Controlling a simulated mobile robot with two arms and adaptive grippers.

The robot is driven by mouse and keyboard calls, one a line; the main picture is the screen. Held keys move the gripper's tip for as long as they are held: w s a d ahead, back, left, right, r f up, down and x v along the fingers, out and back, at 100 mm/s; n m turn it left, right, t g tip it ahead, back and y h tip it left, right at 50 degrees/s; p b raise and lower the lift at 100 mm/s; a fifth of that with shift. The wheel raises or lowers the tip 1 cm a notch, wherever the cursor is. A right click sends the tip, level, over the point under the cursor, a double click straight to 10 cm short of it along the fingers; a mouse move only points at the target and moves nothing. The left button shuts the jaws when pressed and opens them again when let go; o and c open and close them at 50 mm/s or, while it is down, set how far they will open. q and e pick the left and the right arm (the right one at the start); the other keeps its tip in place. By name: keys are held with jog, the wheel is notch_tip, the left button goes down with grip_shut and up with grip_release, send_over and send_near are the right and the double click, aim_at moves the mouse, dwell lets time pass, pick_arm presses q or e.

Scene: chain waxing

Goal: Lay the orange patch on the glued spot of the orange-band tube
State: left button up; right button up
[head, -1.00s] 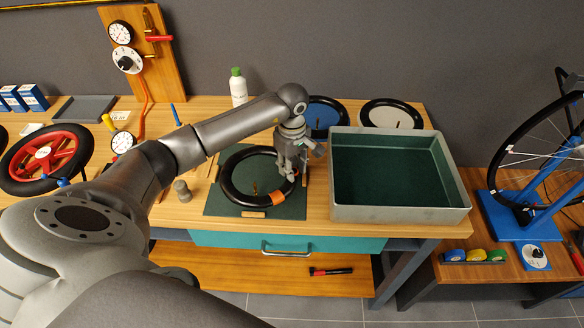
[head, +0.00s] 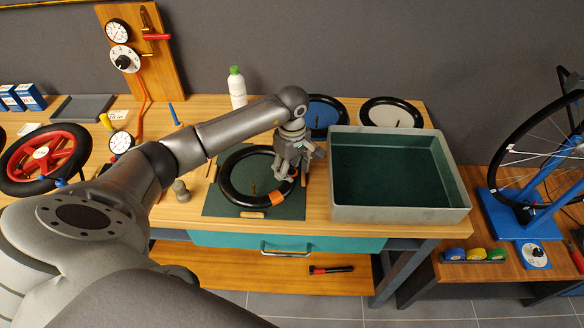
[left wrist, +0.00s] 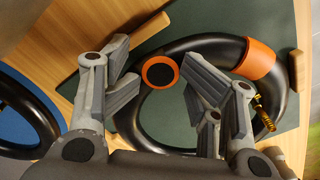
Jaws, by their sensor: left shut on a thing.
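The orange-band tube (head: 231,196) is a black ring lying on the green mat (head: 214,206), with an orange band (head: 277,199) on its near right side. The band also shows in the left wrist view (left wrist: 256,59). My left gripper (head: 287,177) is over the right side of the tube. In the left wrist view it is shut on the orange patch (left wrist: 160,72), a small round orange disc with a dark centre, held between its fingertips. The patch overlaps the tube in that view; I cannot tell whether they touch. The glued spot is not distinguishable. My right gripper is not in view.
A grey tub with a green inside (head: 400,215) stands close right of the mat. Wooden blocks (head: 252,215) edge the mat. Two more tube rings (head: 392,113) lie behind, and a white bottle (head: 237,90) stands at the back. A red wheel (head: 42,155) lies left.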

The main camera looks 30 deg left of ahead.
aim_at(292, 172)
pick_arm(q)
jog(key=shift+s+d+r+p, duration=0.1)
jog(key=shift+r+p, duration=0.3)
jog(key=shift+r+b, duration=0.35)
notch_tip(292, 172, up, 12)
jog(key=b, duration=0.4)
jog(key=shift+f, duration=0.2)
